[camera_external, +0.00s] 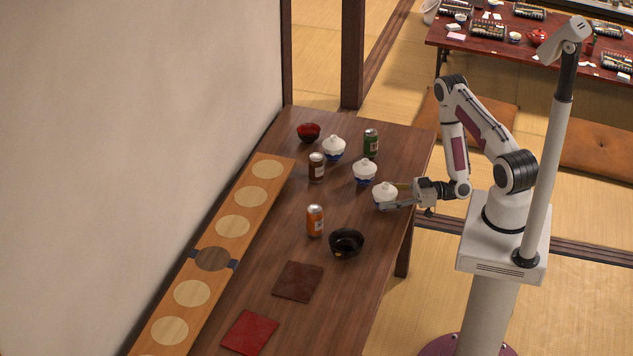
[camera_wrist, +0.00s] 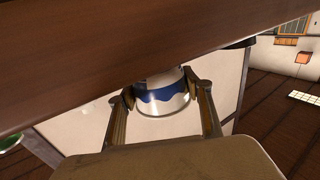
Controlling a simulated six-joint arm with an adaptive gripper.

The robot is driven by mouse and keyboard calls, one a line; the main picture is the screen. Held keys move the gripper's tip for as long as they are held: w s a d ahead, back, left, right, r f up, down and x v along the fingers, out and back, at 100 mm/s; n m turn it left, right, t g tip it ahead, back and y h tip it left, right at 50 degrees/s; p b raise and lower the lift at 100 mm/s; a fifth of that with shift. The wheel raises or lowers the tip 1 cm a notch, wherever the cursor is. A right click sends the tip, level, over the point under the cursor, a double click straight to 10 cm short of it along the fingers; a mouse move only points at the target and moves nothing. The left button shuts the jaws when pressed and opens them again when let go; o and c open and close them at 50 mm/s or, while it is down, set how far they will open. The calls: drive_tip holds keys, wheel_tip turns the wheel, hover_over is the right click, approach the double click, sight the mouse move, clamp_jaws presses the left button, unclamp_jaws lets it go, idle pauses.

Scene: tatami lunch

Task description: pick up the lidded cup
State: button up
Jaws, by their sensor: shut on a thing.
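A white lidded cup (camera_external: 384,191) is at the right side of the dark table, between the fingers of my gripper (camera_external: 393,197). In the wrist view the cup (camera_wrist: 163,98), white with a blue band, sits between the two fingertips, and my gripper (camera_wrist: 163,103) is shut on it. The table shows at the top of that view, so it looks upside down. I cannot tell whether the cup is touching the table or slightly raised. Two similar lidded cups stand behind it: a nearer one (camera_external: 365,173) and a farther one (camera_external: 333,148).
A green can (camera_external: 371,143), a brown can (camera_external: 316,168), an orange can (camera_external: 315,220), a red bowl (camera_external: 309,132) and a black bowl (camera_external: 346,242) stand on the table (camera_external: 290,250). Two square mats lie in front. A long wooden board (camera_external: 262,185) runs along the left.

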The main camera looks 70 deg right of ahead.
sight(386, 184)
drive_tip(key=shift+r, duration=4.35)
drive_tip(key=shift+f, duration=0.15)
drive_tip(key=shift+f, duration=2.75)
drive_tip(key=shift+f, duration=0.1)
drive_tip(key=shift+f, duration=1.8)
drive_tip(key=shift+f, duration=0.15)
drive_tip(key=o, duration=1.2)
